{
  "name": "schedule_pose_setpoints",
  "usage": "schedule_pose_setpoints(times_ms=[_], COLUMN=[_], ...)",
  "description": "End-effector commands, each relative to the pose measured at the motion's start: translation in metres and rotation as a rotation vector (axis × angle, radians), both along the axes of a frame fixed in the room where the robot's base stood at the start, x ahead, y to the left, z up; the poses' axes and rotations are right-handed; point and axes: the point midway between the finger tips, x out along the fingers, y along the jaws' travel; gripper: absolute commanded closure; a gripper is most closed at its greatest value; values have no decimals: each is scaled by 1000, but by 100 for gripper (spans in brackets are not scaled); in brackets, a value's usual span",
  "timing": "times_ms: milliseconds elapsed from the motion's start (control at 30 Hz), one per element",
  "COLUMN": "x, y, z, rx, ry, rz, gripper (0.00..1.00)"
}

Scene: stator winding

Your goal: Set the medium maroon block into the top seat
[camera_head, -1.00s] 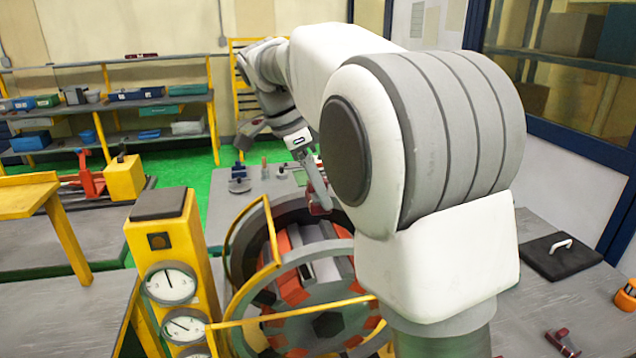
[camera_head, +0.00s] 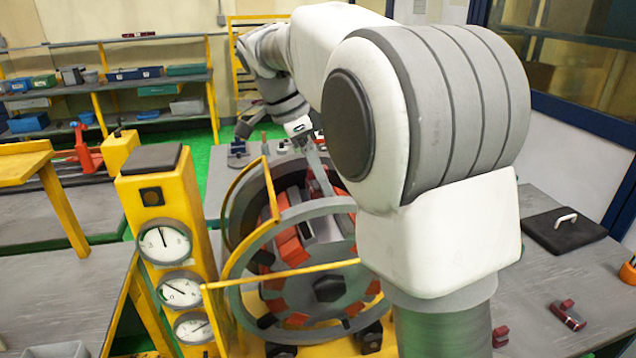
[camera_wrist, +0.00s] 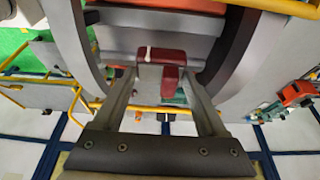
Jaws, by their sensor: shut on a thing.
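My gripper (camera_wrist: 160,74) is shut on a maroon block (camera_wrist: 164,55), gripping its raised knob between the two fingers. The block has a white band near its left end. In the wrist view it is between the two dark ring edges of the stator, in front of grey and orange surfaces. In the head view, my gripper reaches down into the upper part of the stator (camera_head: 290,222), and the block is hard to make out there. The top seat is largely hidden by my arm and the block. I cannot tell whether the block touches the seat.
A yellow rail (camera_head: 285,277) crosses the front of the stator. A yellow post with gauges (camera_head: 170,250) stands close on its left. Another maroon block (camera_head: 568,316) and a smaller maroon piece (camera_head: 500,337) lie on the right table, near a black pad (camera_head: 563,232).

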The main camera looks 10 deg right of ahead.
Motion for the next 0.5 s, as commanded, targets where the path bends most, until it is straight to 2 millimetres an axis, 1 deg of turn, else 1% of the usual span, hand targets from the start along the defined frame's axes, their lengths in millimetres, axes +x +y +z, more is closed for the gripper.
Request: schedule_pose_setpoints(times_ms=[267, 500], x=[0, 1], y=[0, 1], z=[-4, -15], rx=[-1, -2], ry=[-2, -2], rz=[0, 0], gripper=[100, 100])
